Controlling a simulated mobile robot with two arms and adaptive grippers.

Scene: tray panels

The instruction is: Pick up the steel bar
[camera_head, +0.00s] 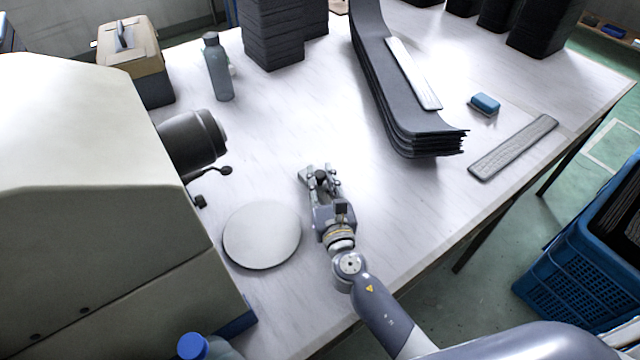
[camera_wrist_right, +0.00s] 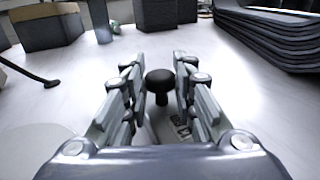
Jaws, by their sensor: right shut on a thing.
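A long, flat, pale bar (camera_head: 413,73) lies along the top of a stack of dark curved panels (camera_head: 385,105) in the head view. A grey flat bar (camera_head: 513,147) lies on the table to the right of the stack. I cannot tell for certain which is the steel bar. My right gripper (camera_head: 319,178) is low over the table, well left of and nearer than both bars. It is shut on a small black-knobbed thing, whose round knob (camera_wrist_right: 160,80) shows between the fingers in the right wrist view. My left gripper is out of view.
A round pale disc (camera_head: 262,235) lies left of my right gripper, beside a large beige machine (camera_head: 85,160). A bottle (camera_head: 217,68) and dark stacked blocks (camera_head: 272,35) stand behind. A blue block (camera_head: 485,103) lies between the bars. A blue crate (camera_head: 570,285) stands beyond the table edge.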

